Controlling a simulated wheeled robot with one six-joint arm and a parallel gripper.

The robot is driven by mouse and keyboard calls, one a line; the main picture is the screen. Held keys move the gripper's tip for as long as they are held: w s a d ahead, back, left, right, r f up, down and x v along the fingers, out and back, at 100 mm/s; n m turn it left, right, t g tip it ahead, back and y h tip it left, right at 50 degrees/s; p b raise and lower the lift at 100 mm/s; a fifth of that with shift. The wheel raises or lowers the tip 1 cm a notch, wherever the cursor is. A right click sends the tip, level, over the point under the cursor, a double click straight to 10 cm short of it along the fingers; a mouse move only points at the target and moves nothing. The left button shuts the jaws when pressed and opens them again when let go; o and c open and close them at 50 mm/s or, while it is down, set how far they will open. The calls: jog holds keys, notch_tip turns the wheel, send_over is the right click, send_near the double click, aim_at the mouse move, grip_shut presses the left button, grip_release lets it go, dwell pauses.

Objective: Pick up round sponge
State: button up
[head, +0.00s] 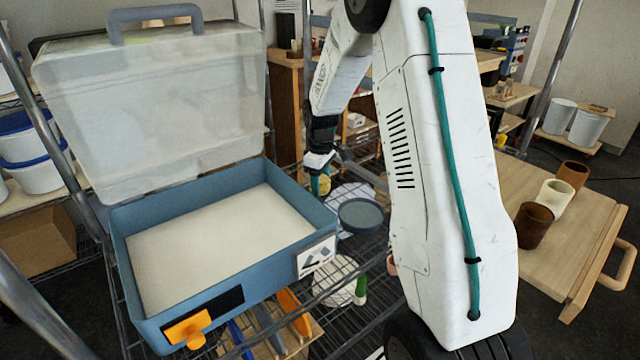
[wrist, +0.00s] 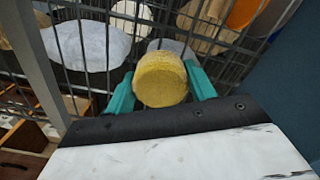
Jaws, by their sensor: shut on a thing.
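In the wrist view a round yellow sponge (wrist: 161,79) sits between the two teal fingers of my gripper (wrist: 160,92), which is shut on it. Wire shelf bars lie behind and below the sponge. In the head view my gripper (head: 320,182) is small and partly hidden, at the wire shelf just right of the blue case. A bit of the yellow sponge (head: 324,184) shows there beside a teal finger.
An open blue case (head: 127,240) with a raised clear lid (head: 150,110) stands left of my gripper. A grey round dish (head: 361,216) lies close below it. Metal posts rise around the rack. A wooden board (head: 560,240) with several cups is at the right.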

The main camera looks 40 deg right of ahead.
aim_at(322, 179)
jog(key=shift+r, duration=0.15)
jog(key=shift+r, duration=0.25)
jog(key=r, duration=0.3)
jog(key=shift+s, duration=0.25)
jog(key=s, duration=1)
jog(key=s+r, duration=0.1)
jog(key=s, duration=0.4)
jog(key=shift+s+a+r, duration=0.1)
jog(key=shift+s+a, duration=0.15)
jog(key=shift+a, duration=0.05)
jog(key=o, duration=0.4)
jog(key=shift+c, duration=1.2)
